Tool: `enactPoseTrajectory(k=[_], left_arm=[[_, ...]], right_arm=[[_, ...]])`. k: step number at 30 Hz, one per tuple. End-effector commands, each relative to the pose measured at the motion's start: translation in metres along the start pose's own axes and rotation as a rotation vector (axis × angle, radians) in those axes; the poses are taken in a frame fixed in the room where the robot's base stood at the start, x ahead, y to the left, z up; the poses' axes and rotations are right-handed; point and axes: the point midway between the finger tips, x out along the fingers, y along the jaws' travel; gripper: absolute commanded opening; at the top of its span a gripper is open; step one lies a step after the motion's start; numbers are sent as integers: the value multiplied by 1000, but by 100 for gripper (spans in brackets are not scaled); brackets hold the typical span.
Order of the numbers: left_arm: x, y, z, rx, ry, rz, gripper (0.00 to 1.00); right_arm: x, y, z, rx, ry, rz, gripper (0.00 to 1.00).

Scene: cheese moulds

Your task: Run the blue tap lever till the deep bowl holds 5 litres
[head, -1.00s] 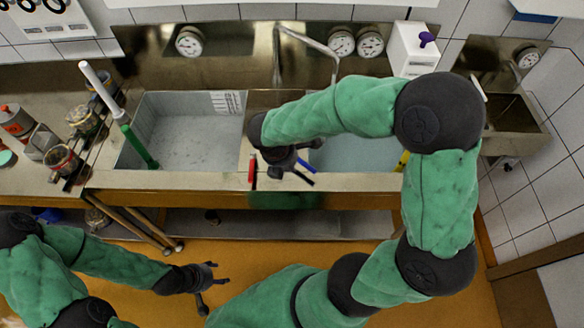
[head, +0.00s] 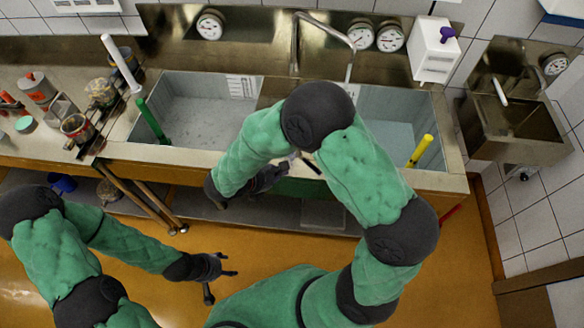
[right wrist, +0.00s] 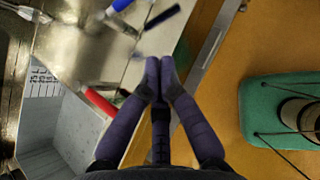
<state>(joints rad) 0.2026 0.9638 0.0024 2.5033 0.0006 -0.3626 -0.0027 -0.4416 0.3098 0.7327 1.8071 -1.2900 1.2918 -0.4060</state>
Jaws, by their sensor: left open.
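The blue tap lever (right wrist: 122,4) shows partly at the top of the right wrist view, with a red lever (right wrist: 100,102) and a black piece (right wrist: 162,16) near it. My arm hides the blue lever in the head view. Left (head: 195,112) and right (head: 408,140) basins are set in the counter; I cannot tell which is the deep bowl or its litres. The tap spout (head: 330,32) arches from behind, its end toward the right basin. My right gripper (right wrist: 160,68) is shut and empty near the counter's front edge. My left gripper (head: 222,285) is open and empty above the floor.
A green-handled stick (head: 153,122) leans in the left basin and a yellow-handled one (head: 420,150) in the right. Jars and pots (head: 78,127) stand on the left counter. A small steel sink (head: 515,130) hangs at the right.

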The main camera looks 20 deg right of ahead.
Motion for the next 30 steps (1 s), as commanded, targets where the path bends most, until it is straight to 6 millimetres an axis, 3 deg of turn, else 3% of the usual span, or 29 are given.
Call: enactPoseTrajectory(k=[15, 21, 30], left_arm=[[15, -5, -1, 0, 0, 0, 59], [14, -5, -1, 0, 0, 0, 59], [14, -5, -1, 0, 0, 0, 59]], right_arm=[[94, -2, -1, 1, 4, -6, 0], [108, -2, 22, 0, 3, -4, 0], [114, -1, 31, -1, 3, -2, 0]])
